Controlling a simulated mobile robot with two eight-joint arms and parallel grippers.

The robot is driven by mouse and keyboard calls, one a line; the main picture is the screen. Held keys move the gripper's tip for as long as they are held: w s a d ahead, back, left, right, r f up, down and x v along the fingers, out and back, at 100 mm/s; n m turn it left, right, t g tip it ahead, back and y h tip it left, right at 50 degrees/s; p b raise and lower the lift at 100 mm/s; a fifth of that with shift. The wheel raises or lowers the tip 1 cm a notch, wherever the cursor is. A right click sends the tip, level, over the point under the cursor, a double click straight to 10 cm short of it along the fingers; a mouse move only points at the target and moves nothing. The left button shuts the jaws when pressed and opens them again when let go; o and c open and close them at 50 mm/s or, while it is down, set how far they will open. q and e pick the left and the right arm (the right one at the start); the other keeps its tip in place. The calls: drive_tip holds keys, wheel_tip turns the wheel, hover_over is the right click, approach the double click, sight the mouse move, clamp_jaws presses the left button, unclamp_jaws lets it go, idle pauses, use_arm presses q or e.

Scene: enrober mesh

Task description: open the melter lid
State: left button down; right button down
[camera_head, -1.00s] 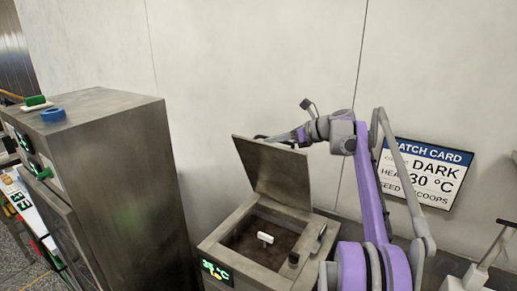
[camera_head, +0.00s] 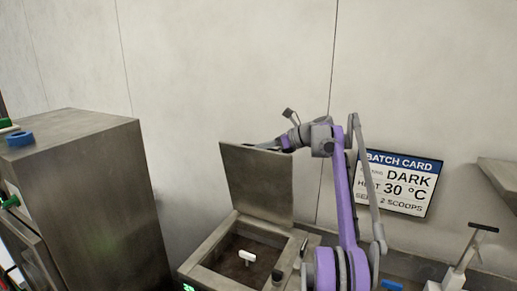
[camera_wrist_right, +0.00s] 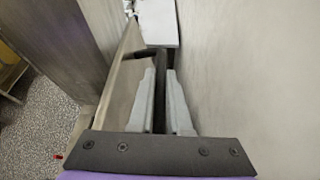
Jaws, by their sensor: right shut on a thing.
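The melter (camera_head: 207,261) is a steel box with a square opening and dark brown contents. Its flat grey lid (camera_head: 256,188) stands raised, close to upright, at the back of the opening. My right gripper (camera_head: 268,146) is at the lid's top edge, partly hidden behind it. In the right wrist view, the two pale fingers of my right gripper (camera_wrist_right: 161,105) are closed around a dark handle bar (camera_wrist_right: 161,72) beside the lid panel (camera_wrist_right: 127,75). My left gripper is not in view.
A white piece (camera_head: 249,257) shows in the melter opening. The wall is close behind the lid. A batch card (camera_head: 397,184) hangs at right, reading DARK, 30 °C.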

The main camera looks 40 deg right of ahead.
drive_tip(key=shift+d+f, duration=0.1)
drive_tip(key=shift+d, duration=0.05)
drive_tip(key=c, duration=0.9)
unclamp_jaws()
drive_tip(key=shift+d, duration=0.1)
drive_tip(key=shift+o, duration=0.2)
drive_tip(key=shift+s, duration=0.1)
drive_tip(key=v, duration=1)
drive_tip(key=shift+s, duration=0.25)
drive_tip(key=shift+d, duration=0.1)
